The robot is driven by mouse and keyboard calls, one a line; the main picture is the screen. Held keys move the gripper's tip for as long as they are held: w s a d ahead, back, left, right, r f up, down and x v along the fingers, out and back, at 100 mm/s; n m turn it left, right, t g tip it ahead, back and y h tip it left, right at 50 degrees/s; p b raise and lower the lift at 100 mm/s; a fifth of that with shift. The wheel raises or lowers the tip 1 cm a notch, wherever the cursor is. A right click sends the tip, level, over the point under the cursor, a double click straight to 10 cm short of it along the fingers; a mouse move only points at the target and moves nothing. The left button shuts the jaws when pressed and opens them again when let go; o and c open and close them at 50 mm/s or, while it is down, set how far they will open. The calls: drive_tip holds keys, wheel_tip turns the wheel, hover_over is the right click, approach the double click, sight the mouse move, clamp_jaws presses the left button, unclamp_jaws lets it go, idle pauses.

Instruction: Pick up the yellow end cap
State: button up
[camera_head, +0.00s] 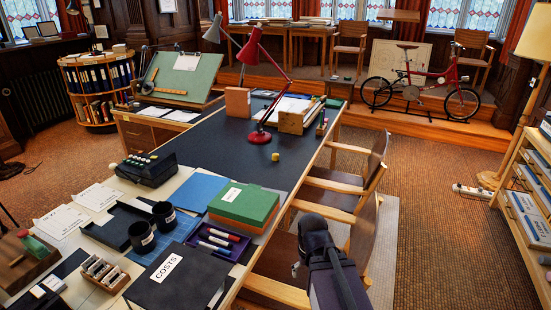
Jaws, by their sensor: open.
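A small yellow end cap (275,157) stands on the dark desk top (225,150), just in front of the red lamp's base and to its right. Nothing touches it. A dark part of my arm rises at the bottom, right of centre, in front of the chairs. I cannot make out my gripper's fingers in this view.
A red desk lamp (262,134) stands behind the cap, with a wooden box (291,122) to its right. Green boxes (244,205), a pen tray (217,241) and a black COSTS binder (177,277) fill the near desk. Wooden chairs (338,190) line its right side.

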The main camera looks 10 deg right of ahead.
wheel_tip(320, 180, up, 11)
drive_tip(key=p, duration=1)
drive_tip(key=shift+p, duration=0.4)
